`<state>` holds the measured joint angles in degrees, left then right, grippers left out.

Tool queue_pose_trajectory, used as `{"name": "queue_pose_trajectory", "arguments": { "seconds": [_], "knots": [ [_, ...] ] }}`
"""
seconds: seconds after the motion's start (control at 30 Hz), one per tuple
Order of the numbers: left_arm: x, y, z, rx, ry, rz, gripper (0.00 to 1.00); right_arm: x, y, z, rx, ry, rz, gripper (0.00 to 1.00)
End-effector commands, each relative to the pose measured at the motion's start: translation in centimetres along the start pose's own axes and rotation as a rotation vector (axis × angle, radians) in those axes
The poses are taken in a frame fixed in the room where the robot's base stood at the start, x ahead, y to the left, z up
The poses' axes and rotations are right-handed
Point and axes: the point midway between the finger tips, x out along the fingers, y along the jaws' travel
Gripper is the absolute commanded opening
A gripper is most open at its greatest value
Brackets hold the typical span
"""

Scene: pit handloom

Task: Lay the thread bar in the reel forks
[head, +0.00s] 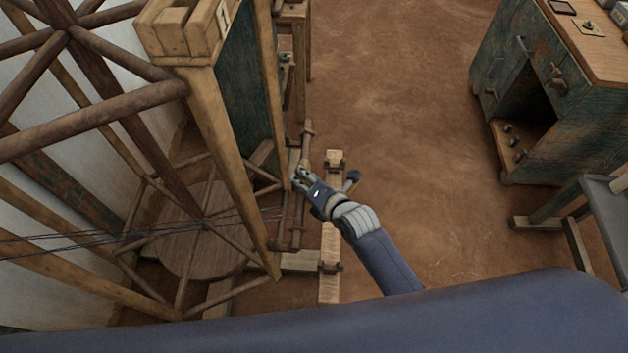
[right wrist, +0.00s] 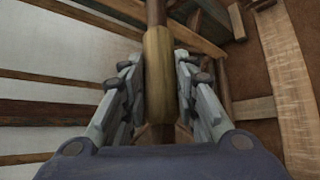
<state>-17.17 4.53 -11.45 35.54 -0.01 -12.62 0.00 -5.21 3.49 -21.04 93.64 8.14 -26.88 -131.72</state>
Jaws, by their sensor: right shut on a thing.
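My right gripper (head: 299,175) reaches in from the lower right, beside the wooden frame of the loom. In the right wrist view its two fingers (right wrist: 158,95) stand either side of a pale wooden sleeve on a darker round bar, the thread bar (right wrist: 158,60), and are shut on it. In the head view the thread bar (head: 307,133) runs roughly up and down the picture, partly hidden by the gripper. Dark threads (head: 150,232) run from the left edge towards it. I cannot make out the reel forks for certain. My left gripper is not in view.
A large spoked wooden reel (head: 95,115) fills the left, by an upright post (head: 225,150). A pale floor beam (head: 330,240) with dark brackets lies near the gripper. A green cabinet (head: 515,80) stands at the right. The brown floor between is clear.

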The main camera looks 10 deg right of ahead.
Motion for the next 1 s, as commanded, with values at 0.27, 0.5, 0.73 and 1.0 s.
{"name": "queue_pose_trajectory", "arguments": {
  "seconds": [0.27, 0.5, 0.73, 1.0],
  "knots": [
    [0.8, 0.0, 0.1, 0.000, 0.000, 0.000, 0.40, 1.1, 1.3, -1.0, 0.002, -0.003, 0.003, 0.00],
    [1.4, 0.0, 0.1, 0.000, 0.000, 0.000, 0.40, 2.0, 2.4, -2.0, 0.002, -0.001, 0.002, 0.00],
    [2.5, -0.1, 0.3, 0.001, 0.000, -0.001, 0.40, 2.9, 1.4, -2.8, -0.002, -0.002, 0.000, 0.00],
    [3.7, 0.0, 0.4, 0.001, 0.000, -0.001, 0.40, 3.8, 0.1, -3.7, -0.002, -0.001, 0.001, 0.00]
  ]
}}
